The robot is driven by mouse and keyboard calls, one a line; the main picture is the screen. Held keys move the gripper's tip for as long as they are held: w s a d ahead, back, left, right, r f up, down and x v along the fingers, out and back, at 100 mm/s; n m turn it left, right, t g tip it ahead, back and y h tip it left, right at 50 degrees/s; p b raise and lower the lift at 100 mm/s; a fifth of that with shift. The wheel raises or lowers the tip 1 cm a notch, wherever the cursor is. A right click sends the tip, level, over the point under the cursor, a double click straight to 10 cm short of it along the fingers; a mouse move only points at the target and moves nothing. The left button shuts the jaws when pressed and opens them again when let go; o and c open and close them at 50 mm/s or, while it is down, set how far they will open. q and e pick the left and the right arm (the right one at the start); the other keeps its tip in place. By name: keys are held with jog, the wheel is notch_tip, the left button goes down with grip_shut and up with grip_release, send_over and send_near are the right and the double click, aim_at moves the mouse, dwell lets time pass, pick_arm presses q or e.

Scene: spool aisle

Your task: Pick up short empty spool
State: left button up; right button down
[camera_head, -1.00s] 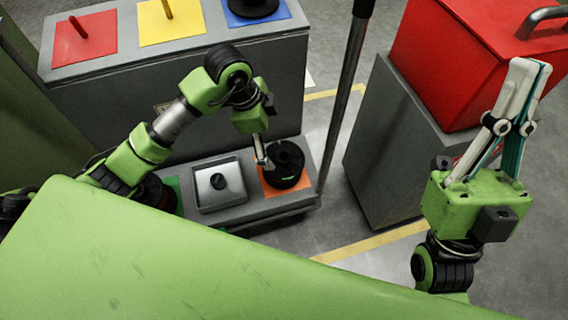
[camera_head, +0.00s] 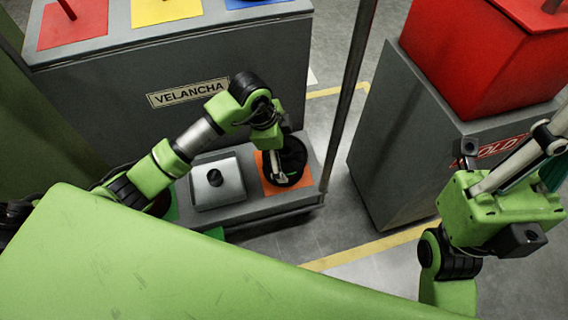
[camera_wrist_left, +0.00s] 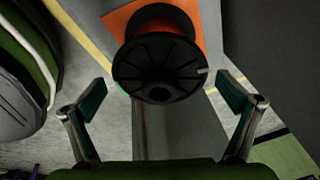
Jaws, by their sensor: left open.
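A short black spool (camera_head: 291,160) with no visible winding on its top stands on an orange square (camera_head: 270,187) of a low grey platform. My left gripper (camera_head: 277,166) reaches down at its left side and hides part of it. In the left wrist view, the spool (camera_wrist_left: 158,62) lies ahead between the two spread fingers of the left gripper (camera_wrist_left: 163,95). The fingers are open, with nothing held. My right gripper (camera_head: 545,145) is at the right edge, partly cut off, far from the spool.
A metal plate with a black knob (camera_head: 217,182) sits left of the spool. Behind is a grey cabinet (camera_head: 110,110) labelled VELANCHA. A thin upright pole (camera_head: 350,90) stands close right of the platform. A red box (camera_head: 480,60) rests on a grey stand (camera_head: 395,150).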

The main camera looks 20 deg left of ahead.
pick_arm(q)
jog(key=shift+f, duration=0.1)
jog(key=c, duration=1.6)
jog(key=shift+w, duration=0.1)
jog(key=shift+c, duration=0.2)
jog(key=shift+d+r, duration=0.1)
jog(key=shift+r, duration=0.15)
